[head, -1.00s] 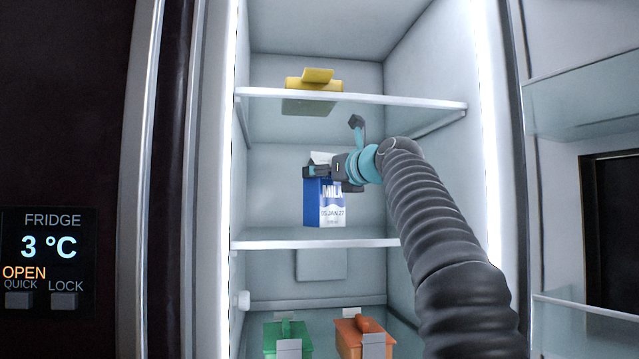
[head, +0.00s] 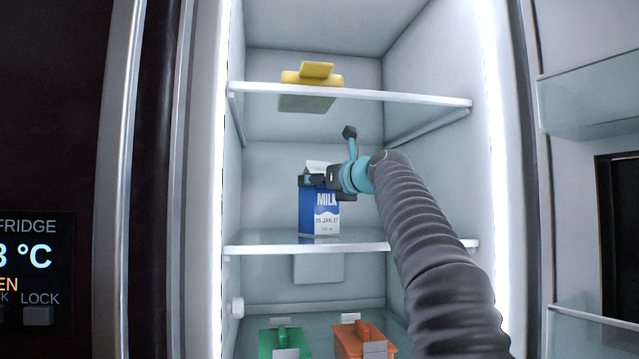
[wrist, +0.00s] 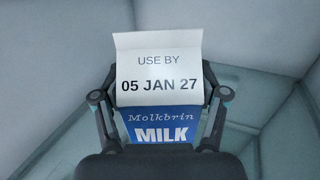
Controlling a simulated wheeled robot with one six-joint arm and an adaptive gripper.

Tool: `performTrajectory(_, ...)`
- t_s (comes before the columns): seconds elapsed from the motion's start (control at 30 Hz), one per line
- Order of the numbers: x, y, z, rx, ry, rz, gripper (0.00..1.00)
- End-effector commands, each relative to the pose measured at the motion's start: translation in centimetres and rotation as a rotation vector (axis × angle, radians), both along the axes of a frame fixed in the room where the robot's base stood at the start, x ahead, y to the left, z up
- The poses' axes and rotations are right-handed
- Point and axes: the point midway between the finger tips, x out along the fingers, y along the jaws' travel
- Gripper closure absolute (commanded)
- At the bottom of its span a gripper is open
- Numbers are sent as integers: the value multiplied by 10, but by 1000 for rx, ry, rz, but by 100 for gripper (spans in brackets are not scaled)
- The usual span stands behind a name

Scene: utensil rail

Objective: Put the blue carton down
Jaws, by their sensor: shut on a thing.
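The blue carton (head: 320,218), printed MILK with a use-by date of 05 JAN 27, is upright inside the open fridge, at the middle glass shelf (head: 375,240). My gripper (head: 318,181) is shut on its upper part, coming from the right. In the wrist view the fingers (wrist: 160,132) stand on both sides of the carton (wrist: 162,125), whose white top label faces the camera. The carton's base is at or just above the shelf surface; I cannot tell whether it touches.
A yellow container (head: 312,78) sits on the upper shelf (head: 400,97). A green box (head: 283,340) and an orange box (head: 360,338) stand below. Door shelves (head: 590,100) are at the right. The middle shelf looks clear around the carton.

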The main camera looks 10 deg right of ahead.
Motion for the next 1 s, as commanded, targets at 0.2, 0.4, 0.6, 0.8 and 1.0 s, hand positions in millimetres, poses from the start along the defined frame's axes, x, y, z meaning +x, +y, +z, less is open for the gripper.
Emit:
performTrajectory(0.2, -2, 0, 0, -1, -6, -1, 89)
performTrajectory(0.4, -2, 0, -2, 0, -4, -1, 89)
performTrajectory(0.6, -1, 0, -4, -1, -1, -1, 3)
performTrajectory(0.8, -1, 0, -4, -1, -1, -1, 3)
performTrajectory(1.0, -4, -2, -1, -1, -3, -2, 3)
